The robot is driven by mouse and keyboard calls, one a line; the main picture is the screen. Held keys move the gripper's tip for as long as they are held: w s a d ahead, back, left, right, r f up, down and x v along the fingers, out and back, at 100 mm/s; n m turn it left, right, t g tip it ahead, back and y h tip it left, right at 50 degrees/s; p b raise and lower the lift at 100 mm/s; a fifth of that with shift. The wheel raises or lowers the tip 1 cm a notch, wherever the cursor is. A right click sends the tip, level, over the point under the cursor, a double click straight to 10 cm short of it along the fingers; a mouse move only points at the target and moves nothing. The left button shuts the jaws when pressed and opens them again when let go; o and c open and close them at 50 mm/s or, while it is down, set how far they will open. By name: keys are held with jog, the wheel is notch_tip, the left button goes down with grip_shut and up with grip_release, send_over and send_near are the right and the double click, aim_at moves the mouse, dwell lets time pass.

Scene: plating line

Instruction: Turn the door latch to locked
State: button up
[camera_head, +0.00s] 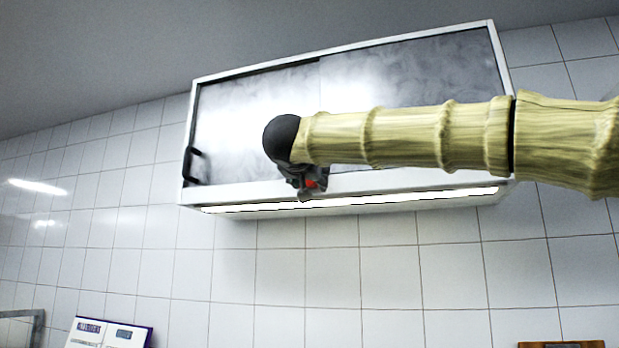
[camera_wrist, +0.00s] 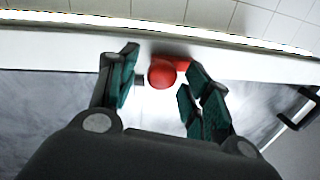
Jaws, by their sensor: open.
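The door latch is a red knob with a short red arm (camera_wrist: 163,73) on the white lower frame of a wall cabinet. In the head view only a bit of its red (camera_head: 311,184) shows beside the gripper. My gripper (camera_wrist: 158,66) is open, with its dark green fingers on either side of the red knob in the wrist view. Whether a finger touches it I cannot tell. In the head view my gripper (camera_head: 303,181) is at the cabinet's lower edge. The cabinet (camera_head: 420,180) has grey sliding-type panels, partly hidden by my arm.
A black door handle (camera_head: 190,165) is at the cabinet's left in the head view, and at the right edge of the wrist view (camera_wrist: 298,108). A lit strip (camera_head: 400,199) runs under the cabinet. An open booklet (camera_head: 108,334) and a wooden object (camera_head: 561,344) show below.

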jog(key=shift+c, duration=0.5)
jog(key=c, duration=0.9)
jog(key=shift+c, duration=0.2)
jog(key=shift+f, duration=0.1)
jog(key=m+b, duration=0.1)
jog(key=m, duration=0.3)
jog(key=shift+f+m+t, duration=0.15)
jog(key=shift+m+t, duration=0.15)
jog(key=shift+m, duration=0.1)
jog(key=m+h+b, duration=0.1)
jog(key=m+b, duration=0.1)
jog(key=m, duration=0.3)
jog(key=m+h+b, duration=0.1)
jog(key=m+b, duration=0.2)
jog(key=m, duration=0.2)
jog(key=shift+w+a+f+t, duration=0.1)
jog(key=shift+f+t, duration=0.1)
jog(key=shift+t, duration=0.1)
jog(key=shift+m+h+b, duration=0.7)
jog(key=shift+m+b, duration=0.55)
jog(key=shift+m, duration=1.15)
